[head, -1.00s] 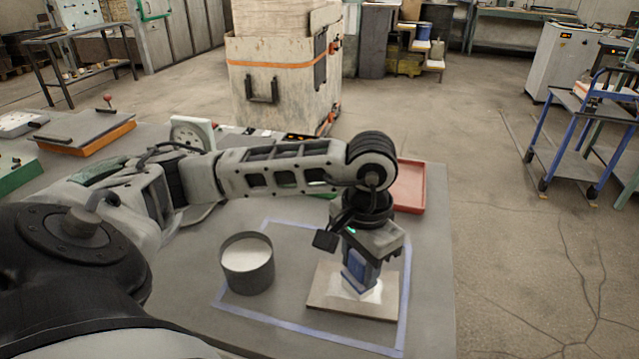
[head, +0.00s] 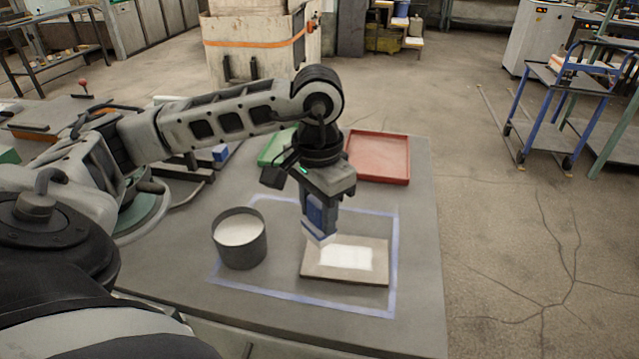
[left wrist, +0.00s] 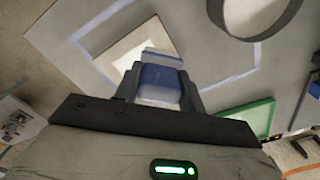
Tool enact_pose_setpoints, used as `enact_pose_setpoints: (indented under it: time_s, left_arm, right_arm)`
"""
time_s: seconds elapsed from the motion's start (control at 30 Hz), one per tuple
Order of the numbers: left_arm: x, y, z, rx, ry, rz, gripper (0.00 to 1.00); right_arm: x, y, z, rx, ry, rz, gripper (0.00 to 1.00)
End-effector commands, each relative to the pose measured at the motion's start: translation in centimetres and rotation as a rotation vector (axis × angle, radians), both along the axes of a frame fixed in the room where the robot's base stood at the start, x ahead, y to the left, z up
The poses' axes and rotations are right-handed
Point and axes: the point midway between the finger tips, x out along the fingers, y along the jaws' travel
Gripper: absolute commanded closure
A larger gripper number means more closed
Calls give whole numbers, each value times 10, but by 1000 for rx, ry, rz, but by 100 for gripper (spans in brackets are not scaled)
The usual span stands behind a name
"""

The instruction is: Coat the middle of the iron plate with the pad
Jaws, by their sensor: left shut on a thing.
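My left gripper (head: 318,215) is shut on the pad, a blue block with a pale lower face (head: 319,238). The pad also shows between the fingers in the left wrist view (left wrist: 160,82). It is over the left back part of the iron plate (head: 316,271); I cannot tell whether it touches. The plate lies flat and bears a white coated patch (head: 346,257) around its middle. A dark round pot (head: 240,250) of white material stands left of the plate. My right gripper is not in view.
Blue tape (head: 396,255) frames the pot and plate on the grey table (head: 420,310). A red tray (head: 378,157) and a green tray (head: 277,148) lie behind. The table's right edge is close, with open floor beyond.

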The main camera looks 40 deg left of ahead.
Motion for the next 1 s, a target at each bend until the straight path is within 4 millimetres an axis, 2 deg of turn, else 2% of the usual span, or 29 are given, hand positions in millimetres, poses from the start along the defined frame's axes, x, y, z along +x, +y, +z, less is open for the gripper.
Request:
enact_pose_setpoints:
  time_s: [0.1,0.4,1.0]
  left_arm:
    - [-1,1,14,-1,-3,3,78]
    - [-3,4,37,1,-1,11,78]
    - [-3,2,36,-2,-1,13,78]
  right_arm:
    - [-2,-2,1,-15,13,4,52]
    - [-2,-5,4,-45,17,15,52]
    - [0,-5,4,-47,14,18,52]
